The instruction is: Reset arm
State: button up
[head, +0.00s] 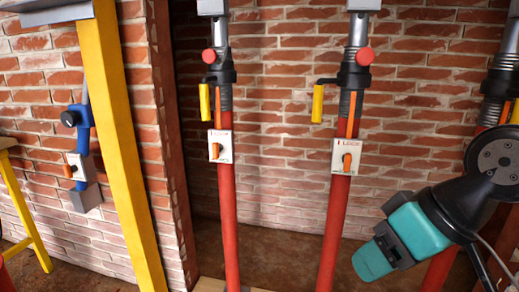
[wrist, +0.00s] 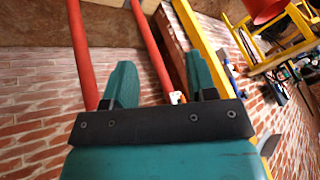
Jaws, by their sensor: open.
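My gripper (wrist: 162,88) shows in the wrist view with its two teal fingers spread apart and nothing between them. In the head view my teal gripper body is at the lower right, in front of the brick wall and to the right of the middle red prop. Its fingertips are hard to make out there. Two upright red props (head: 226,215) and (head: 337,215) stand in the middle, each with a white lock plate, an orange lever and a yellow handle. They look apart from my gripper.
A third red prop (head: 495,105) stands at the right edge, partly behind my arm. A yellow post (head: 112,130) rises at the left. A blue clamp device (head: 80,135) hangs beyond it. A yellow trestle (head: 22,210) is at the far left. Brick wall (head: 285,110) fills the back.

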jog(key=s+a+n+g, duration=0.2)
jog(key=s+g, duration=0.1)
jog(key=s, duration=0.4)
notch_tip(320, 180, up, 29)
jog(key=p, duration=2.9)
jog(key=shift+w+f+h, duration=0.15)
jog(key=shift+w+h, duration=0.05)
jog(key=shift+h, duration=0.2)
notch_tip(320, 180, up, 32)
jog(key=p, duration=3.2)
jog(key=shift+w, duration=0.15)
jog(key=shift+f, duration=0.1)
